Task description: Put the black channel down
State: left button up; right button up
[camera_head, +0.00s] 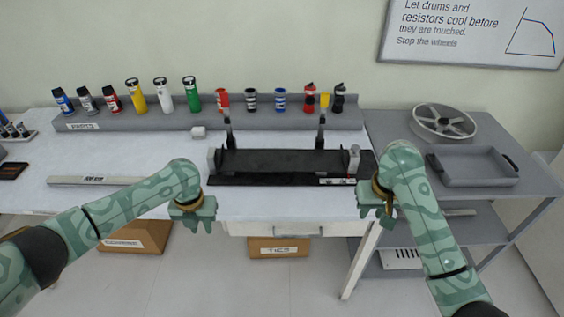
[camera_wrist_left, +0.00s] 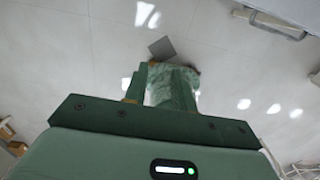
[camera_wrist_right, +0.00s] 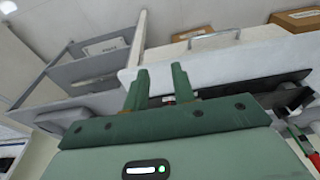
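The long black channel (camera_head: 275,161) lies level on the table at the centre of the head view, between a grey end piece (camera_head: 213,160) and another (camera_head: 353,158). A flat black strip with a white label (camera_head: 270,180) runs along its front. My left gripper (camera_head: 194,226) hangs in front of the table edge, left of the channel, apart from it. My right gripper (camera_head: 376,218) hangs at the table's front right corner, also apart from it. Both grippers look open and empty. A dark bar, seemingly the channel's area, shows at the right of the right wrist view.
A grey rack (camera_head: 130,118) of several bottles and drums stands along the back. A grey tray (camera_head: 470,168) and a round wheel (camera_head: 443,122) are on the right cart. A pale bar (camera_head: 95,181) lies at left. The white table (camera_head: 130,205) has bare room front left.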

jog(key=r, duration=0.4)
jog(key=shift+s+r, duration=0.3)
jog(key=shift+r, duration=0.05)
